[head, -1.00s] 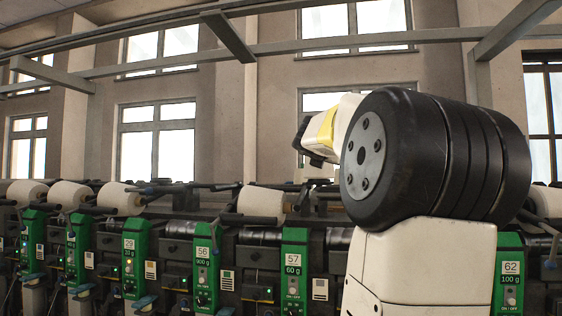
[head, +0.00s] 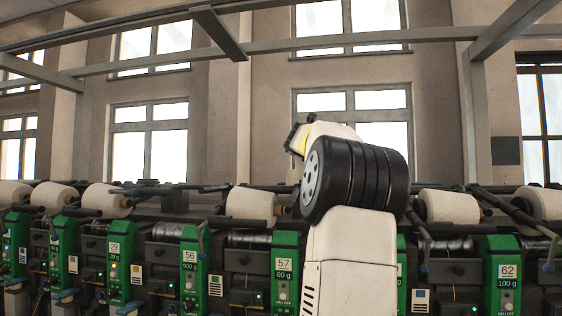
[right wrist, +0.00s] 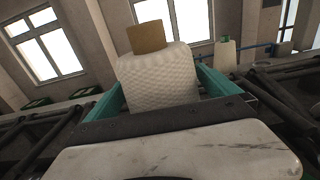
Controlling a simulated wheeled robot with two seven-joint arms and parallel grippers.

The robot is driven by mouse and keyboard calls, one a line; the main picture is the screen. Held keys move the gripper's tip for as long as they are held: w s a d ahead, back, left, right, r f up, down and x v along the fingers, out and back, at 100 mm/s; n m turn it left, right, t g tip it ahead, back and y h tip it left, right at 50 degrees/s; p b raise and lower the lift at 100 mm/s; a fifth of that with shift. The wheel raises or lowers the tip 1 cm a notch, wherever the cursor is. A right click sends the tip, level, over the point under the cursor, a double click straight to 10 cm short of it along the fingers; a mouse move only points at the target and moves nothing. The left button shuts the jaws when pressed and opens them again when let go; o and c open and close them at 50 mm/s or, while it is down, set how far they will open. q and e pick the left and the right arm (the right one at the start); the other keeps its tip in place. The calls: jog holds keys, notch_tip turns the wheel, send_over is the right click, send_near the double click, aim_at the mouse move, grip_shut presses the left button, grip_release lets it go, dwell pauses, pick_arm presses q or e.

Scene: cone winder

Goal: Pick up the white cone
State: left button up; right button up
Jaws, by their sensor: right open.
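In the right wrist view a white cone (right wrist: 158,77) of textured yarn with a brown core (right wrist: 147,37) stands out from its top. My right gripper (right wrist: 160,82) has its teal fingers apart, one on each side of the cone. I cannot tell whether they touch it. In the head view several white cones lie in a row on the winder, such as one left of my right arm (head: 250,203) and one right of it (head: 449,207). Which one is between the fingers I cannot tell there. My right gripper's fingers are not visible in the head view. My left gripper is not in view.
The winder's green panels, such as 57 (head: 284,270) and 62 (head: 501,275), run along the front. Dark rods and arms (head: 430,240) stick out around the cones. Open air lies above the machine.

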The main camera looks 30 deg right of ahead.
jog(key=c, duration=1.8)
jog(key=shift+r, duration=0.1)
jog(key=shift+c, duration=0.4)
